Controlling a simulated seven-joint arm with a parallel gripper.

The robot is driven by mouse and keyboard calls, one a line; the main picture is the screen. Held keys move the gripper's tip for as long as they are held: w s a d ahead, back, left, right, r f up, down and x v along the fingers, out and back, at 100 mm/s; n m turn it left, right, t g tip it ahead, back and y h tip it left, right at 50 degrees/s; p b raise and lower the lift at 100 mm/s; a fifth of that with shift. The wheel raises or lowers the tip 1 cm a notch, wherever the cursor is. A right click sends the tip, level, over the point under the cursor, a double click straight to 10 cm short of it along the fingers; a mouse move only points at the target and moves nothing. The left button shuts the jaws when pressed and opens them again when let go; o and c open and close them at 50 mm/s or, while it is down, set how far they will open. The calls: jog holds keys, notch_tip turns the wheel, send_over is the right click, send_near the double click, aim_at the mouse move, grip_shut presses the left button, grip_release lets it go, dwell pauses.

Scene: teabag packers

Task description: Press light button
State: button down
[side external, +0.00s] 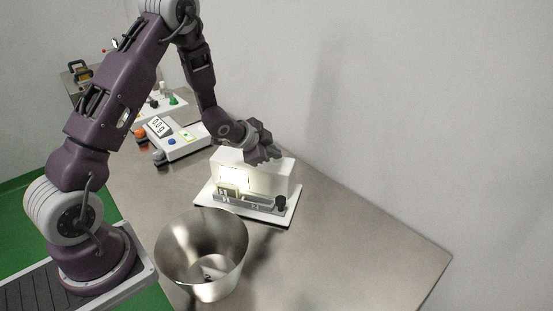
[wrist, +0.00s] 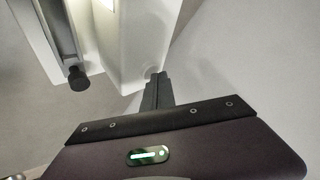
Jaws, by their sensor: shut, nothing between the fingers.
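A white box-shaped device (side external: 272,172) stands on a white base plate on the table, with a glowing panel (side external: 236,178) on its front. A black knob (side external: 281,203) sits at the front right of the base; it also shows in the wrist view (wrist: 77,78). My gripper (side external: 266,158) is shut and empty, at the top of the device toward its back right. In the wrist view my fingertips (wrist: 159,77) are against or very near the device's white side wall (wrist: 146,45); contact cannot be told. I cannot make out a separate light button.
A metal bucket (side external: 175,250) stands in front of the device, with something small inside. A white scale (side external: 188,146) with a display and coloured buttons is at the left back. The table's right side (side external: 350,260) is clear; a wall runs behind.

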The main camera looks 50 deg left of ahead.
aim_at(274, 161)
jog(key=shift+f, duration=0.2)
jog(key=shift+r, duration=3.5)
